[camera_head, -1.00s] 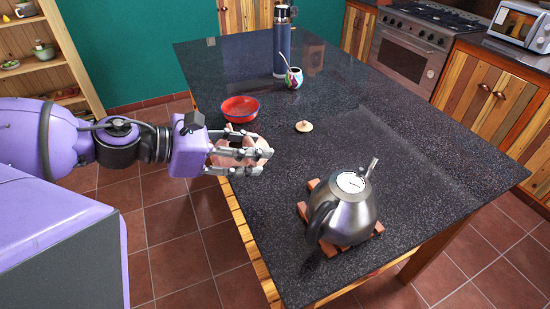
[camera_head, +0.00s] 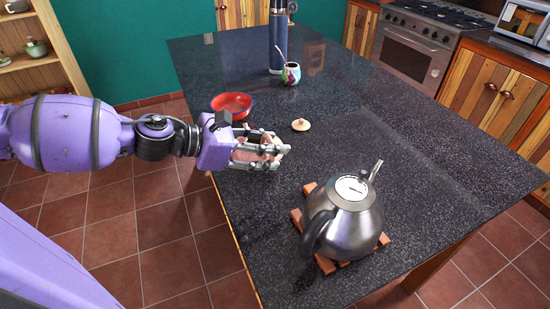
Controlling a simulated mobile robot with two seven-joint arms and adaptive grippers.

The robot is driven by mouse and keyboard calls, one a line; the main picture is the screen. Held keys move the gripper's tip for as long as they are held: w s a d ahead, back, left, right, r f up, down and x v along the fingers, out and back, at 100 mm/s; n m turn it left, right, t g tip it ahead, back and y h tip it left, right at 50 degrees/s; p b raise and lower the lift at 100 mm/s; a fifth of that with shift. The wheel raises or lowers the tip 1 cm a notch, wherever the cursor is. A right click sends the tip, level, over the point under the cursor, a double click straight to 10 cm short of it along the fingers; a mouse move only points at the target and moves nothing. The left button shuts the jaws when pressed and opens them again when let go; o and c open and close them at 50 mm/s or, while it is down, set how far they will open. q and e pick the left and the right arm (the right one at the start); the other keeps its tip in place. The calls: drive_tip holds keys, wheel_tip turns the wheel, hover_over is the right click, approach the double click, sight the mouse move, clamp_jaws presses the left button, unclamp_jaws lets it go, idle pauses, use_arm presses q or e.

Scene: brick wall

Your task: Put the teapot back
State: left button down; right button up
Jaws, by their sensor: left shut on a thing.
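My left gripper (camera_head: 280,155) comes in from the left over the near-left edge of the dark table. It is shut on a pale pinkish rounded pot, apparently the teapot (camera_head: 244,156), mostly hidden by the fingers. I cannot tell whether its base touches the table. A small beige lid with a knob (camera_head: 301,125) lies on the table to the right of and beyond the gripper. A steel kettle (camera_head: 345,222) stands upright on a reddish wooden trivet (camera_head: 325,264), nearer and to the right. My right gripper is out of view.
A red bowl (camera_head: 237,104) sits just beyond the gripper. A painted cup with a straw (camera_head: 291,74) and a tall blue flask (camera_head: 279,40) stand farther back. The right half of the table (camera_head: 420,140) is clear. A shelf (camera_head: 45,70) stands at far left.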

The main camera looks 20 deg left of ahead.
use_arm(q)
drive_tip(key=shift+w+f, duration=0.45)
drive_tip(key=shift+w, duration=0.1)
drive_tip(key=shift+w+d+f, duration=0.1)
drive_tip(key=shift+w+f, duration=0.1)
drive_tip(key=shift+f, duration=1.45)
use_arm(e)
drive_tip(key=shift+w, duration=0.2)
use_arm(q)
drive_tip(key=shift+f, duration=0.1)
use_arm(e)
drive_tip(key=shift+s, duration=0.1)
use_arm(q)
drive_tip(key=c, duration=1)
unclamp_jaws()
drive_tip(key=shift+s+f, duration=0.1)
